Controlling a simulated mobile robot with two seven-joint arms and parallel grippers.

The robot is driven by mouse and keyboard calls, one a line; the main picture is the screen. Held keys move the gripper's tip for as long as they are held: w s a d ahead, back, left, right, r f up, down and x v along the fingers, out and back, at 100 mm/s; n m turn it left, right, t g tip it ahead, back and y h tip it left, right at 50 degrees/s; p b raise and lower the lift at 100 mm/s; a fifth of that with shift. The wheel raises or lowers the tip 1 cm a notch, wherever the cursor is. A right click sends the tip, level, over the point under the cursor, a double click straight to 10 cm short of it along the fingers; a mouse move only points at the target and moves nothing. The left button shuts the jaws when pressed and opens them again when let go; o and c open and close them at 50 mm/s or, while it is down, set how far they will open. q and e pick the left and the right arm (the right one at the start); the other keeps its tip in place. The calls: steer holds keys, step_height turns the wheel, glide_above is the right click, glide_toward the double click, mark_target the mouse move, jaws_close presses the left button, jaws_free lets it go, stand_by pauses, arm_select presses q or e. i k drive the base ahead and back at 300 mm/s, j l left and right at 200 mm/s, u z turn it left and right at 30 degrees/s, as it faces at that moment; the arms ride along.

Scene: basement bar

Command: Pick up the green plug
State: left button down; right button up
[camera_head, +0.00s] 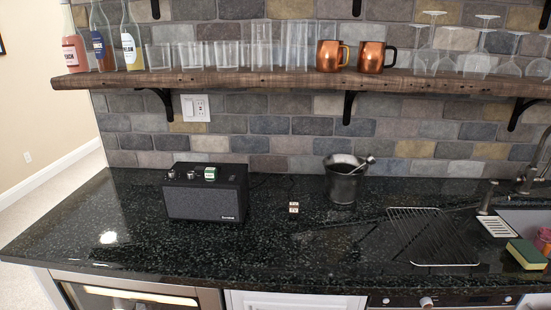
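A small green block-like item with a pale face (211,173), which looks like the green plug, rests on top of the black speaker (203,201) on the left part of the counter. It sits toward the right of the speaker's knobs. Its fine shape is too small to tell. Neither of my grippers is in view.
The dark stone counter (150,255) is clear in front of the speaker. A wooden shelf (250,80) with glassware overhangs the back.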

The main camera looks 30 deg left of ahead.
mark_target(211, 173)
steer(key=j+u, duration=0.1)
steer(key=u, duration=1.65)
steer(key=k+j, duration=0.05)
